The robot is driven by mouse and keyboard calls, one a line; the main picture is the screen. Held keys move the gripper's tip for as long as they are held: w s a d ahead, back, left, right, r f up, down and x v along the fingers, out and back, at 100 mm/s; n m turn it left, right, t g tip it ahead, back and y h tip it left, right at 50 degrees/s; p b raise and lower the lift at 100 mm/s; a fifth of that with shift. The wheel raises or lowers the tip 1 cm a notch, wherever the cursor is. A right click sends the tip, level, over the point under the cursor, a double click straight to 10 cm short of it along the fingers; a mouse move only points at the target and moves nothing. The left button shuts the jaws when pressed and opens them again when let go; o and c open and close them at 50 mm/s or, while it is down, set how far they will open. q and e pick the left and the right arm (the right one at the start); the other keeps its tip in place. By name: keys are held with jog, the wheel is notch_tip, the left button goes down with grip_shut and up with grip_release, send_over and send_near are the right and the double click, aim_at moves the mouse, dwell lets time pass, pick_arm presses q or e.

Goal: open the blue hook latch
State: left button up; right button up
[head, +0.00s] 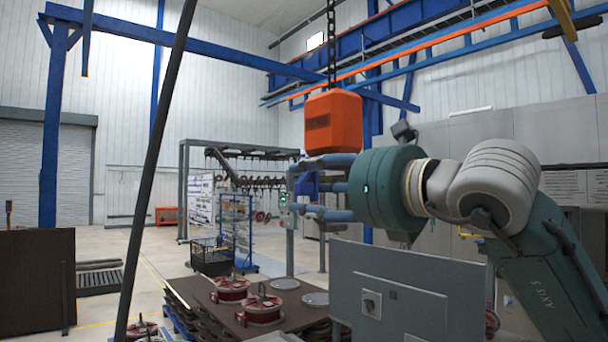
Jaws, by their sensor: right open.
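An orange hoist block (332,122) hangs from a dark chain in the middle of the head view. Just below it is a small dark blue part (306,184), which looks like the hook latch. Most of the hook is hidden, and I cannot tell whether the latch is open or shut. My right gripper (297,190) reaches in from the right, open, with one finger above and one below the blue part. I cannot tell whether the fingers touch it. My left gripper is not in view.
A grey cabinet (400,290) with a switch stands close in front, below my right arm. Red reels (263,308) sit on a brown-topped stack (205,298) at lower middle. A dark slanted pole (155,165) crosses the left side. Open floor lies at left.

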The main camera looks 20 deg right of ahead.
jog(key=shift+x, duration=1)
jog(key=shift+c, duration=0.2)
jog(key=c, duration=0.8)
jog(key=shift+d+f, duration=0.1)
grip_shut()
